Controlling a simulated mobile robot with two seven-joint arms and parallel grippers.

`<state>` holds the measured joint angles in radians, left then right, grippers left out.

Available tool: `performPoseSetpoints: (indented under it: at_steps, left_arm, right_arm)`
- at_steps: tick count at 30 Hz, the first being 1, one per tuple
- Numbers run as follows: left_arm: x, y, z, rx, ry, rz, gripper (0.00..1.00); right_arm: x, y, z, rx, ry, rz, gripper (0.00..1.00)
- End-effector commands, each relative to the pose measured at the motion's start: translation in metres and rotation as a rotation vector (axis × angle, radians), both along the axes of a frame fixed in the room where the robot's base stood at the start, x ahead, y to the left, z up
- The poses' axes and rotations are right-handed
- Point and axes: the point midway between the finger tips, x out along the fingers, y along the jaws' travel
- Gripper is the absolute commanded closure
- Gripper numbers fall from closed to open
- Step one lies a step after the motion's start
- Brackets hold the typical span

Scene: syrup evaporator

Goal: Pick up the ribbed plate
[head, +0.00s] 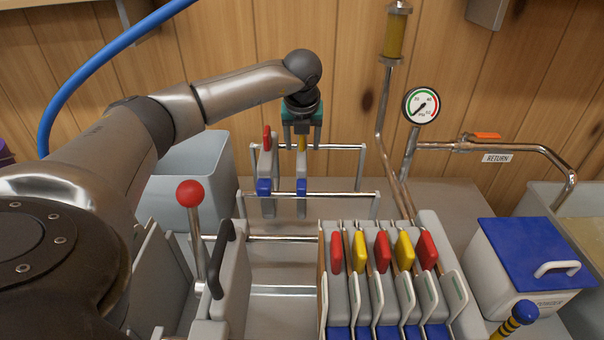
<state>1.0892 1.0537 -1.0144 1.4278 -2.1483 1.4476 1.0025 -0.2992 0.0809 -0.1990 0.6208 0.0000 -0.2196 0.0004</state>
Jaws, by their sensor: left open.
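Two narrow grey plates hang in the back rack (338,194), seen edge-on. One plate (266,165) has a red tab on top and a blue lower end. The other plate (301,167) has a yellow tab and a blue lower end. My left gripper (302,144) points down over the yellow-tabbed plate, open, with a finger on each side of its tab. I cannot tell whether the fingers touch it. Several more plates (382,285) with red and yellow tabs stand packed in the front press. Ribs are not clear on any plate. My right gripper is not in view.
A red-knobbed lever (190,194) and a black-handled end plate (231,265) stand at the front left. A grey bin (187,180) is behind them. A gauge (421,106) and pipes rise at the right, near a blue-lidded box (526,259). The rack's right half is empty.

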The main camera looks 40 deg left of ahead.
Motion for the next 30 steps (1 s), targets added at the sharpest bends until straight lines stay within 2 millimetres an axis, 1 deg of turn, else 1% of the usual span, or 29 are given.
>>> performPoseSetpoints:
  at_steps: [1, 3, 12, 27, 29, 30]
  left_arm:
    - [0.0012, 0.0018, -0.0093, 0.000, 0.004, 0.001, 0.35]
    - [0.0029, 0.0036, -0.0144, 0.001, 0.003, 0.001, 0.35]
    - [0.0041, 0.0045, -0.0168, 0.002, 0.001, 0.000, 0.36]
    - [0.0040, 0.0045, -0.0166, 0.001, 0.002, 0.001, 0.92]
    - [0.0039, 0.0046, -0.0165, 0.001, 0.002, 0.001, 0.99]
    - [0.0039, 0.0046, -0.0165, 0.001, 0.002, 0.001, 1.00]
  right_arm:
    - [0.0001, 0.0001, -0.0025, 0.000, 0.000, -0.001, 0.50]
    - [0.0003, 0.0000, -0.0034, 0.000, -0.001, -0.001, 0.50]
    - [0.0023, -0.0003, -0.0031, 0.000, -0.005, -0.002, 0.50]
    - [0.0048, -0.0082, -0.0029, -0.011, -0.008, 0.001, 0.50]
    - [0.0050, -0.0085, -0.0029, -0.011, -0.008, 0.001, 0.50]
    - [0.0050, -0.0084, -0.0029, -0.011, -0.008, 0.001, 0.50]
